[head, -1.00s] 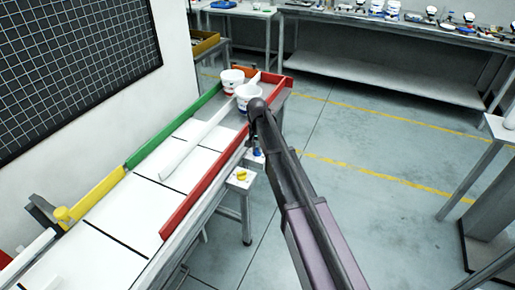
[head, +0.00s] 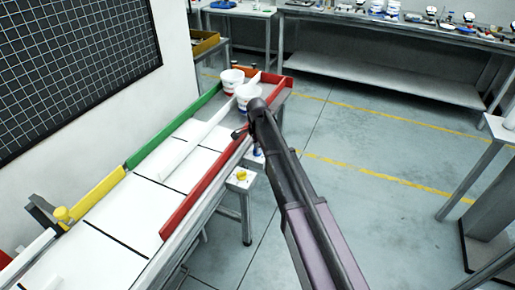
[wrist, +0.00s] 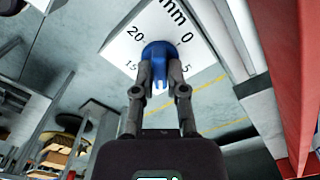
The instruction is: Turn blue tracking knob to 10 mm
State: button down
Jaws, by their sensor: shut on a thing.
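The blue tracking knob (wrist: 158,52) sits on a white dial plate (wrist: 118,40) in the wrist view. The figures 20, 15, 0 and 5 and the letters mm show around it. A narrow blue fin on the knob points down the picture, between my fingers. The 10 mark is not visible, so I cannot read the exact setting. My gripper (wrist: 159,83) is shut on the knob, one finger at each side. In the head view a small blue bit of the knob (head: 257,152) shows beside my arm, below the red rail.
A yellow knob (head: 241,176) sits on a nearby white plate. The red rail (head: 205,192) runs along the white-topped table, close to my wrist. Two white cups (head: 232,79) stand at its far end.

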jog(key=shift+s+m, duration=0.1)
jog(key=shift+m, duration=0.2)
jog(key=c, duration=0.7)
grip_release()
jog(key=shift+n, duration=0.5)
